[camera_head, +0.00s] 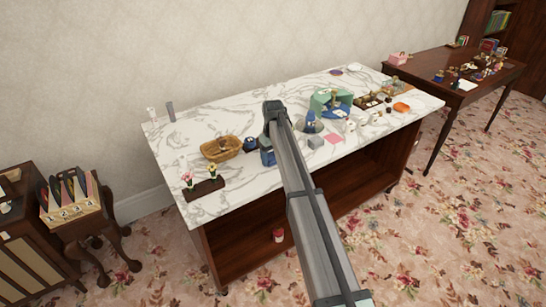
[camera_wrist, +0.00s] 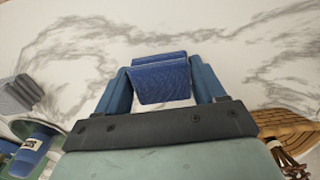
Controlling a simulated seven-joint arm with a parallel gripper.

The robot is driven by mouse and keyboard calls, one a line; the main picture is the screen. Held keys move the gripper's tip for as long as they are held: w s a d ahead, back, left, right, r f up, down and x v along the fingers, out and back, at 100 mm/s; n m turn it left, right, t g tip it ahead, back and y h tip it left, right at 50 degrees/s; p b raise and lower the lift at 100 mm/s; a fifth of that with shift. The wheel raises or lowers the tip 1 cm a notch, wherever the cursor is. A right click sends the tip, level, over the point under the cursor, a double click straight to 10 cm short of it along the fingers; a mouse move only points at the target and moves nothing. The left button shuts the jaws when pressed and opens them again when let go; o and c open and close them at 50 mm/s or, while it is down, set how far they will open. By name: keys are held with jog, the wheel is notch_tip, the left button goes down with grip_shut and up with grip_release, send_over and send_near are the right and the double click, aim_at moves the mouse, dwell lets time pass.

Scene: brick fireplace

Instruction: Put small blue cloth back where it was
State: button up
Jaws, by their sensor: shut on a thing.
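A small blue cloth (camera_wrist: 160,82) is folded over between the two blue fingers of my gripper (camera_wrist: 162,92) in the wrist view. The gripper is shut on it, with pale marble showing around and behind the cloth. In the head view my arm reaches over the marble tabletop (camera_head: 205,128). Blue parts show beside the arm, right of the wicker basket (camera_head: 222,148); I cannot tell cloth from fingers there. Whether the cloth touches the marble is unclear.
The basket also shows at the right of the wrist view (camera_wrist: 290,124). A blue cup-like thing (camera_wrist: 36,140) and a grey block (camera_wrist: 18,92) are at its left. A flower planter (camera_head: 203,190) stands at the front left. A green box (camera_head: 325,98) and several small items crowd the right.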

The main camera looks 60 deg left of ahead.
aim_at(273, 156)
jog(key=shift+f, duration=0.15)
jog(key=o, duration=1)
notch_tip(273, 156, up, 12)
dwell(0.4)
